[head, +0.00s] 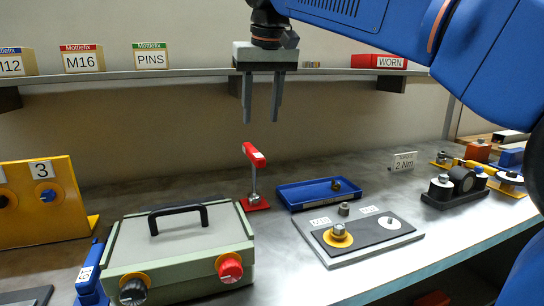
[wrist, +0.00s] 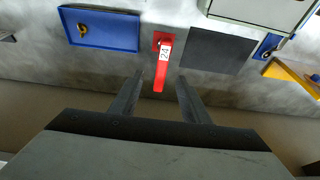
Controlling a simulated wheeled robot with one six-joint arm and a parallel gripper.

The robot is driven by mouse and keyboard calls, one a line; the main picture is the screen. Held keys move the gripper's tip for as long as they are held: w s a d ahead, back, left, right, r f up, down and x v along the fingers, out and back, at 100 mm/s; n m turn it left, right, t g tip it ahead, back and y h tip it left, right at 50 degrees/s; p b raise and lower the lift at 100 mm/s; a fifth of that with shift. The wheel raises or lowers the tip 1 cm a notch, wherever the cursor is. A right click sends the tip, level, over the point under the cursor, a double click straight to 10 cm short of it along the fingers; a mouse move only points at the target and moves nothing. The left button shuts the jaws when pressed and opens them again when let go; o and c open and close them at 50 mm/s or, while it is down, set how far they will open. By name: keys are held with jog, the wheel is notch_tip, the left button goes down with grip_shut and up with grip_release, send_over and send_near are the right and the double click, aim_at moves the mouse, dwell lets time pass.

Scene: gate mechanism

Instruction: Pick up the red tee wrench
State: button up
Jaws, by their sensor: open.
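The red tee wrench (head: 253,154) stands upright on the bench, with a red crossbar on top, a metal shaft and a red square base (head: 254,203). In the wrist view the wrench (wrist: 163,64) shows from above, its crossbar marked with a white label, lying ahead of and between the fingertips. My gripper (head: 261,118) hangs above the wrench, fingers pointing down, open and empty. In the wrist view the gripper (wrist: 160,85) has its two fingers spread to either side of the crossbar's near end. The fingers look apart from the wrench.
A green-grey box (head: 180,245) with a black handle stands in front left. A blue tray (head: 300,196) lies right of the wrench, with a grey plate (head: 400,238) holding parts before it. A shelf (head: 190,73) with labelled boxes runs along the wall behind.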

aim_at(254, 149)
jog(key=x, duration=0.4)
jog(key=w+x, duration=0.1)
jog(key=x, duration=0.6)
jog(key=shift+w+a, duration=0.35)
jog(key=shift+w, duration=0.15)
jog(key=shift+x, duration=2.65)
jog(key=shift+s+a, duration=0.1)
jog(key=shift+s, duration=0.05)
jog(key=shift+c, duration=0.3)
grip_shut()
